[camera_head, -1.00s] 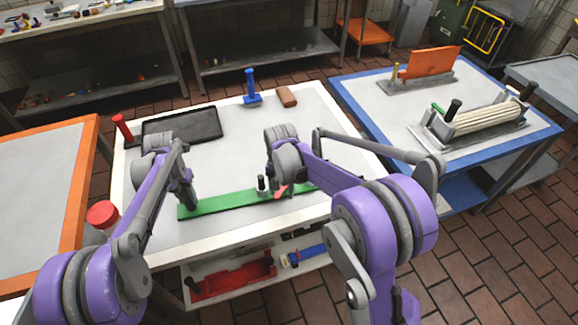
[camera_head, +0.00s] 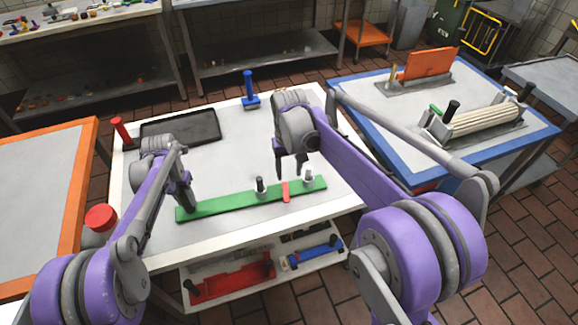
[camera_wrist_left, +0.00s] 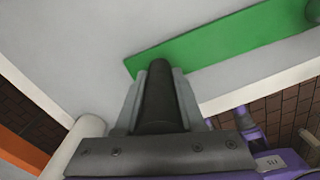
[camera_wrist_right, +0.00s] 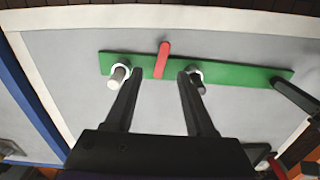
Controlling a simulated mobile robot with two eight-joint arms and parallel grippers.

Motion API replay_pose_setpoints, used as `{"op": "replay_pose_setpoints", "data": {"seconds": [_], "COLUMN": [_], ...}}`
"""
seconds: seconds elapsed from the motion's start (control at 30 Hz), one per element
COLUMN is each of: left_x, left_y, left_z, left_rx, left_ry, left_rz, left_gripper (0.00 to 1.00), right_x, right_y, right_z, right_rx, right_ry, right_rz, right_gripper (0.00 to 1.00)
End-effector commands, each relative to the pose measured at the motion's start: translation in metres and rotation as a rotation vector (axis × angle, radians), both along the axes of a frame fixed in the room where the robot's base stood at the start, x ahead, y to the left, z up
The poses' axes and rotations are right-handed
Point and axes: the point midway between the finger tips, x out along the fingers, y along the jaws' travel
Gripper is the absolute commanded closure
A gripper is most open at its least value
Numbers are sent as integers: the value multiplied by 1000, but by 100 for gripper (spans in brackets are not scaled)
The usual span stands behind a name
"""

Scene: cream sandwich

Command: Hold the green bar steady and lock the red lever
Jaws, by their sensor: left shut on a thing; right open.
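The green bar (camera_head: 225,205) lies flat along the near side of the white table; it also shows in the left wrist view (camera_wrist_left: 220,45) and the right wrist view (camera_wrist_right: 235,73). My left gripper (camera_head: 188,205) is shut on a dark upright handle (camera_wrist_left: 158,90) at the bar's left end. The red lever (camera_head: 285,191) lies across the bar between two short posts, one dark-topped (camera_head: 261,186) and one pale (camera_head: 308,177). The lever also shows in the right wrist view (camera_wrist_right: 162,58). My right gripper (camera_head: 289,172) is open and empty, above and behind the lever.
A black tray (camera_head: 180,128), a red-handled post (camera_head: 121,130) and a blue-handled post (camera_head: 249,88) stand at the back of the table. A shelf below holds a red tool (camera_head: 230,280) and a blue one (camera_head: 318,252). A blue-edged table (camera_head: 375,140) stands at right.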

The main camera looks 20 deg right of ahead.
Motion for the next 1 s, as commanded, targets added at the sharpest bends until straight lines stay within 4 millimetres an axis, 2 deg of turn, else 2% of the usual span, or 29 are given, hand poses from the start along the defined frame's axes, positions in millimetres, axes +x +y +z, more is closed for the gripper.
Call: {"op": "replay_pose_setpoints", "data": {"seconds": [0.17, 0.47, 0.63, 0.77, 1.0], "left_x": [0, 0, 0, 0, 0], "left_y": [0, 0, 0, 0, 0], "left_z": [0, 0, 0, 0, 0], "left_rx": [1, 1, 1, 1, 0], "left_ry": [0, 0, 1, 1, 0], "left_rz": [0, -1, -1, -1, -1], "left_gripper": [100, 100, 100, 100, 100], "right_x": [0, 0, -1, -5, -19], "right_y": [0, 0, -7, -28, -84], "right_z": [12, 14, 8, -10, -42], "right_rx": [0, 0, 29, 130, 426], "right_ry": [0, 0, 12, 57, 243], "right_rz": [0, -1, -79, -342, -1056], "right_gripper": [45, 45, 76, 99, 100]}}
